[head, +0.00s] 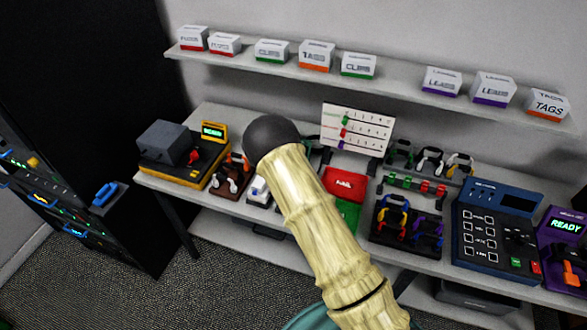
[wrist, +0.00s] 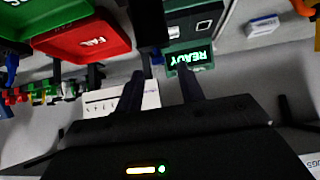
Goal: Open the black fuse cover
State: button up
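My gripper (wrist: 160,72) shows in the wrist view with its two dark fingers apart and nothing visible between them. In the head view it is hidden behind my arm. A dark upright block (wrist: 150,24) stands just beyond the fingers, beside a green device (wrist: 190,28) with a lit READY screen (wrist: 190,62). It may be the black fuse cover, but I cannot tell for sure. I cannot tell whether the fingers touch it. In the head view my arm covers most of the green device.
A red tray (head: 345,184) and a green tray (head: 348,214) lie right of my arm. A white chart board (head: 357,130) stands behind them. A yellow-edged machine with a dark grey box (head: 164,141) is at left, a blue console (head: 497,230) at right. A shelf with labelled boxes runs above.

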jog(key=shift+s+a, duration=0.1)
jog(key=shift+s, duration=0.05)
jog(key=b+v, duration=0.1)
jog(key=v, duration=1.6)
jog(key=shift+r, duration=0.2)
jog(key=shift+b, duration=0.3)
